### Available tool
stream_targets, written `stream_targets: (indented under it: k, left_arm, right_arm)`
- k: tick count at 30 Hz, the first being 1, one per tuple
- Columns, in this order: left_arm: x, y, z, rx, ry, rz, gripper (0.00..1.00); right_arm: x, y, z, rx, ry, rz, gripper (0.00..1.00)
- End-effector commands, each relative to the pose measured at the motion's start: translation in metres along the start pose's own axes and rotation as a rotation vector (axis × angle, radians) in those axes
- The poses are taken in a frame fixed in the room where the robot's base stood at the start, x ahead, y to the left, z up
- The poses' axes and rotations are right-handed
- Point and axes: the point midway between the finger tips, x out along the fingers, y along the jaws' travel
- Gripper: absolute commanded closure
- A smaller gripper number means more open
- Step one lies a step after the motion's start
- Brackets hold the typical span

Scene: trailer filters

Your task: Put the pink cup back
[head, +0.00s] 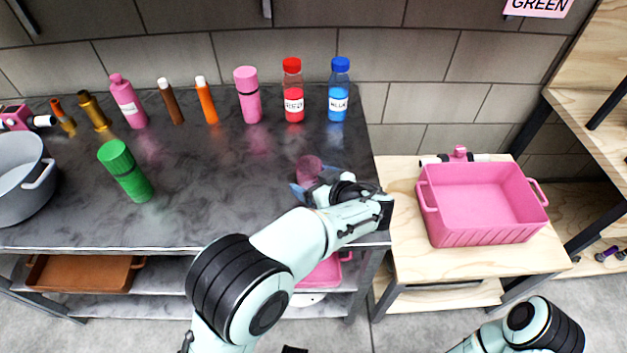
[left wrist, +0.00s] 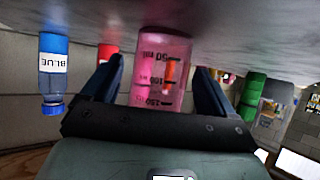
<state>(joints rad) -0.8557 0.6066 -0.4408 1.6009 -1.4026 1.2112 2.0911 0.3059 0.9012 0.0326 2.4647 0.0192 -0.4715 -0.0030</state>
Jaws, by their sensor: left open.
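The pink cup (head: 308,168) is translucent and stands on the dark counter near its right end, partly hidden by my gripper. The left wrist view, which is upside down, shows the cup (left wrist: 160,75) with its measuring marks. My left gripper (head: 314,184) is at the cup, low over the counter. In the left wrist view my left gripper (left wrist: 158,66) is open, with one blue finger on each side of the cup. Whether the fingers touch it cannot be told. My right gripper is out of view; only part of that arm shows.
Behind the cup stand a red bottle (head: 293,92), a blue bottle (head: 339,92) and a pink canister (head: 248,97). A green bottle (head: 126,172) and a grey pot (head: 22,182) are at left. A pink bin (head: 482,238) sits on the wooden table at right. The counter's middle is clear.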

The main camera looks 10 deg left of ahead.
Motion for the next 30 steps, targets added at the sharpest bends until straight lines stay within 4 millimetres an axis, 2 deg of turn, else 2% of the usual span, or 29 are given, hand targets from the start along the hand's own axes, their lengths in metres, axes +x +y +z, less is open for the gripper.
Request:
stream_targets:
  k: [1,15,21,30]
  left_arm:
    - [-0.005,0.001,-0.003,0.000,0.000,0.002,0.13]
    - [-0.101,0.000,-0.002,0.000,0.000,0.004,0.13]
    - [-0.119,0.000,-0.001,-0.001,-0.001,0.001,0.13]
    - [-0.121,0.000,-0.001,0.000,0.000,0.000,0.13]
  right_arm:
    - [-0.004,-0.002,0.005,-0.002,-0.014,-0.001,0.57]
    - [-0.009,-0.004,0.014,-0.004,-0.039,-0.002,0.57]
    - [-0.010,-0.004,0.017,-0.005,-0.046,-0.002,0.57]
    - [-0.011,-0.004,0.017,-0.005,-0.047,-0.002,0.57]
